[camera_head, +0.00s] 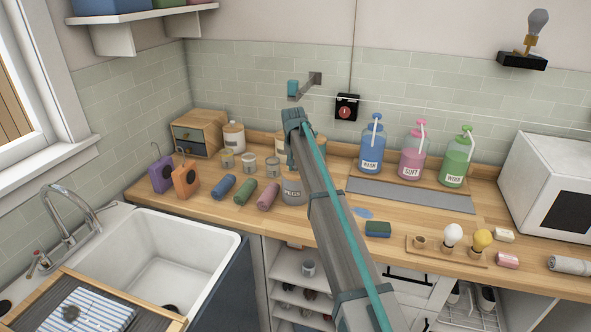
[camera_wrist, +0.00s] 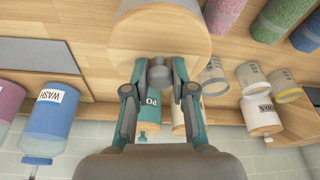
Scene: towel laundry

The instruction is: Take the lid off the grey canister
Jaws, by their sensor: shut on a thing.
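The grey canister (camera_head: 293,192) stands on the wooden counter with a dark label facing out, partly hidden by my arm. In the wrist view, the broad round pale-wood lid (camera_wrist: 160,40) fills the top middle, with a greyish edge (camera_wrist: 158,4) above it. My gripper (camera_wrist: 174,76) is at the lid's near edge, its fingers closed together around what looks like the lid's small knob. In the head view my gripper is largely hidden behind my arm, above the canister. I cannot tell whether the lid is seated or raised.
Rolled blue, green and pink towels (camera_head: 268,196) lie left of the canister. Several small jars (camera_head: 249,163) and a white lidded canister (camera_head: 234,137) stand behind. A green sponge (camera_head: 378,229) and three pump bottles (camera_head: 411,155) are to the right. The sink (camera_head: 160,265) is front left.

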